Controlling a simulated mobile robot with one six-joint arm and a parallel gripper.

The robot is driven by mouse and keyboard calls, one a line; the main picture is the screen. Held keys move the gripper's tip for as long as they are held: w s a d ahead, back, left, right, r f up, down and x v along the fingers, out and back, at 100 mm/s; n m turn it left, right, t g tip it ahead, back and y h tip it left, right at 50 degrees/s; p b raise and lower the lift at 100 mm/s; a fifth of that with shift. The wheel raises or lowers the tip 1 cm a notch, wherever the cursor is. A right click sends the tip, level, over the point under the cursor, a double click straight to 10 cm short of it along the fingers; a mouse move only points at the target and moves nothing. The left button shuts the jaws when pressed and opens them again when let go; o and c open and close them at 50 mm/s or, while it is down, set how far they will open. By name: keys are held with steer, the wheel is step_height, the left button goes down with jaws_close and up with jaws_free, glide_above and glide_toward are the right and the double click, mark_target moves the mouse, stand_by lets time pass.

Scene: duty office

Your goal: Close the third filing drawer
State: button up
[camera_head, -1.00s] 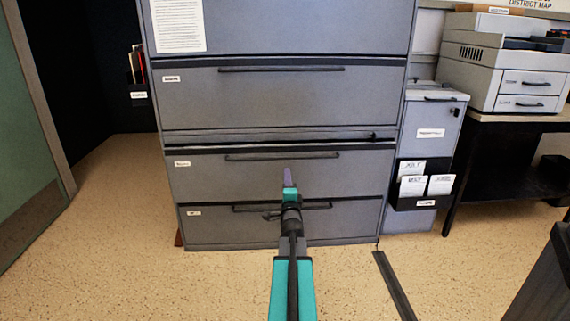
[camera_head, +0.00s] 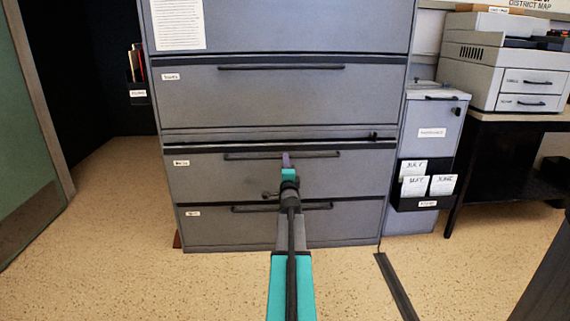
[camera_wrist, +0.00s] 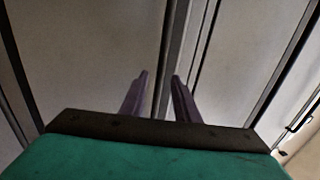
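A grey filing cabinet (camera_head: 230,100) stands ahead with drawers stacked one above another. The third drawer from the top (camera_head: 220,180) has a small white label at its left and a dark bar handle (camera_head: 240,157) near its top edge. I cannot tell from these views how far it stands out. My gripper (camera_head: 286,155) is in front of this drawer, its tips overlapping the middle of the handle. In the wrist view, the two purple fingers of my gripper (camera_wrist: 160,76) are apart with nothing between them. Cabinet edges and bars run behind them; contact cannot be told.
The bottom drawer (camera_head: 230,228) has a similar handle, partly behind my arm. A narrow grey cabinet (camera_head: 425,115) with a black card holder stands to the right. Beyond it is a table with a printer (camera_head: 510,75). The speckled floor (camera_head: 120,220) is clear at the left.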

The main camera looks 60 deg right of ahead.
steer(key=shift+b+x, duration=0.35)
steer(key=shift+x, duration=0.8)
jaws_close()
